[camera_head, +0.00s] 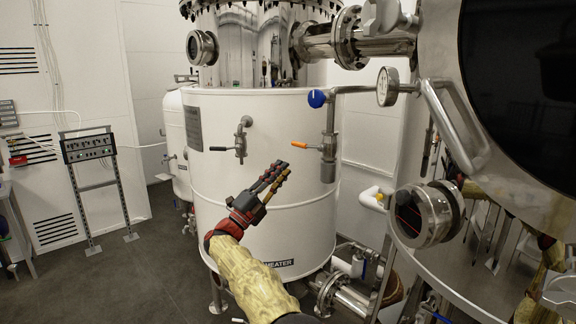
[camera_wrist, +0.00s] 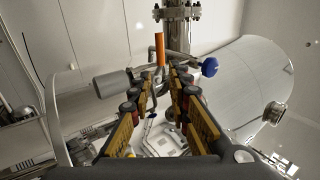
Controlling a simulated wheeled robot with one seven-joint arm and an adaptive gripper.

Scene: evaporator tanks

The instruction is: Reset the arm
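My gripper (camera_head: 278,168) is raised in front of the white heater tank (camera_head: 240,225), on my jacketed arm. In the wrist view its two fingers (camera_wrist: 166,76) stand apart with nothing held between them. An orange-handled valve lever (camera_head: 299,145) on the tank's pipe is just above and right of the fingertips in the head view, with a visible gap. The orange handle (camera_wrist: 159,48) also shows in the wrist view, beyond the fingertips. A blue knob (camera_head: 317,98) sits higher on the same pipework, and shows right of the fingers in the wrist view (camera_wrist: 209,67).
A large steel vessel with a dark round window (camera_head: 520,50) and a protruding sight glass (camera_head: 424,214) crowds the right side. A black-handled valve (camera_head: 241,138) is on the tank's left. A control box on a stand (camera_head: 88,147) is at left. Dark floor (camera_head: 140,270) is open at lower left.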

